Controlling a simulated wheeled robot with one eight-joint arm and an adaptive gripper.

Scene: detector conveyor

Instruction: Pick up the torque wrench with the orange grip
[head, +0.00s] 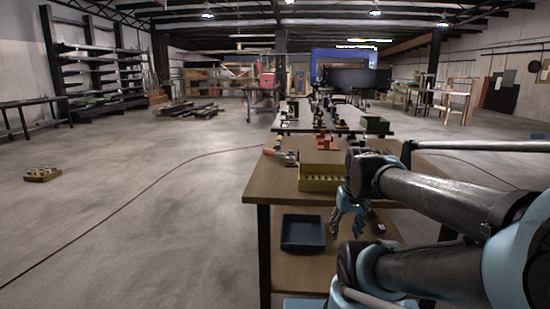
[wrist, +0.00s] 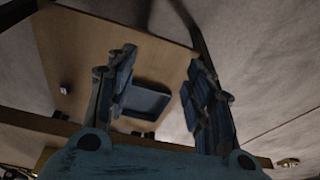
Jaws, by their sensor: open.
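An orange-gripped tool with a grey metal part (head: 281,154), apparently the torque wrench, lies at the left edge of the wooden table top (head: 262,187). It is small in the head view, so its exact shape is unclear. I cannot make it out in the wrist view. My gripper (head: 347,221) is lower and to the right of it, beside the table and pointing down. In the wrist view my gripper (wrist: 160,92) shows two blue fingers spread wide with nothing between them touching either one.
A yellow-green box (head: 320,184) stands beside the tool, with a red-orange object (head: 327,145) behind it. A dark blue tray (head: 302,233) sits on the lower shelf, also visible in the wrist view (wrist: 147,101). Open floor lies left of the table.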

